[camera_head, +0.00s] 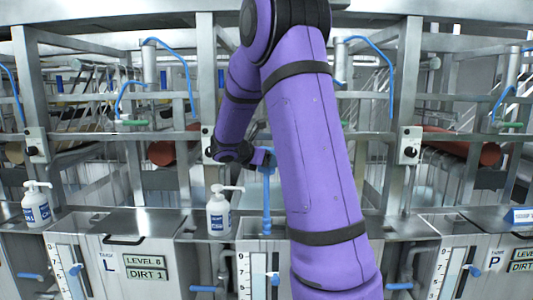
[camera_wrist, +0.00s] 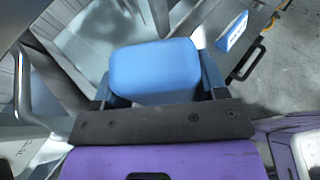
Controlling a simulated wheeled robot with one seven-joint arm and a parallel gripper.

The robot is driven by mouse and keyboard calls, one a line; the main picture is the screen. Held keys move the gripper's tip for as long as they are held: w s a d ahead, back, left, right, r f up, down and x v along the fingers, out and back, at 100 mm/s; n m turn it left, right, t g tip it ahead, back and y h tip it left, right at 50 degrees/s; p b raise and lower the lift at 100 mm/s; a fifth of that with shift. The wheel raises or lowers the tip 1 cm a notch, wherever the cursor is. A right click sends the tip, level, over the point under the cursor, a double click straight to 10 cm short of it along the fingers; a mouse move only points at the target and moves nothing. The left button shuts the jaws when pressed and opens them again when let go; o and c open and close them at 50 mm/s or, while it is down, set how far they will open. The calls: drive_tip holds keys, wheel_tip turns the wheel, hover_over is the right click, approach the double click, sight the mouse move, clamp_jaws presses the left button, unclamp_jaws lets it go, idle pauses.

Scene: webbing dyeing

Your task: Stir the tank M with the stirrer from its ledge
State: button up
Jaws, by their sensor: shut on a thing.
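A blue stirrer (camera_head: 266,197) hangs upright in the head view, just left of my purple arm. My gripper (camera_head: 264,158) is shut on its top end. In the wrist view, the blue block-shaped top of the stirrer (camera_wrist: 153,72) sits between the two fingers of my gripper (camera_wrist: 156,85). The stirrer's lower end is near the steel top of the middle tank (camera_head: 258,246). I cannot tell whether it is inside the tank or above it. My arm covers the middle tank's label, so no M is readable.
Tank L (camera_head: 125,262) stands to the left and tank P (camera_head: 490,262) to the right. A white pump bottle (camera_head: 219,214) stands close left of the stirrer, and another (camera_head: 37,207) is farther left. Steel posts and rails with blue hoses (camera_head: 374,55) rise behind.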

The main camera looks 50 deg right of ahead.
sight(266, 217)
drive_tip(key=shift+f, duration=9.6)
